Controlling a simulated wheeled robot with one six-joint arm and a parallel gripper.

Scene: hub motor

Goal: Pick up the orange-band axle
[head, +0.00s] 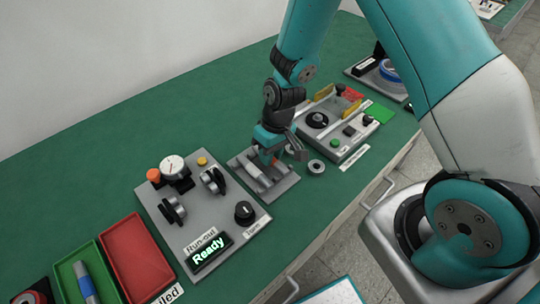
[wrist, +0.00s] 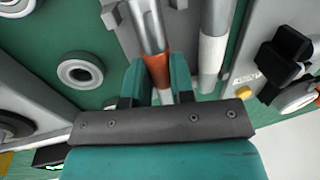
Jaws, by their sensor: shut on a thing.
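The orange-band axle (wrist: 152,30) is a grey metal rod with an orange band, seen in the wrist view running up from between my fingers. My gripper (wrist: 157,80) is shut on it at the band. In the head view my gripper (head: 270,156) is low over the grey axle rack (head: 284,186), and it hides most of the held axle. I cannot tell whether the axle is clear of the rack. A second axle with a white band (wrist: 212,52) lies beside it on the right in the wrist view.
The run-out tester (head: 200,215), reading "Ready", stands left of the rack. A grey ring (head: 316,167) and a fixture with a black knob (head: 340,125) are to the right. A red tray (head: 140,262) and a green tray holding a blue-band axle (head: 85,283) are at front left.

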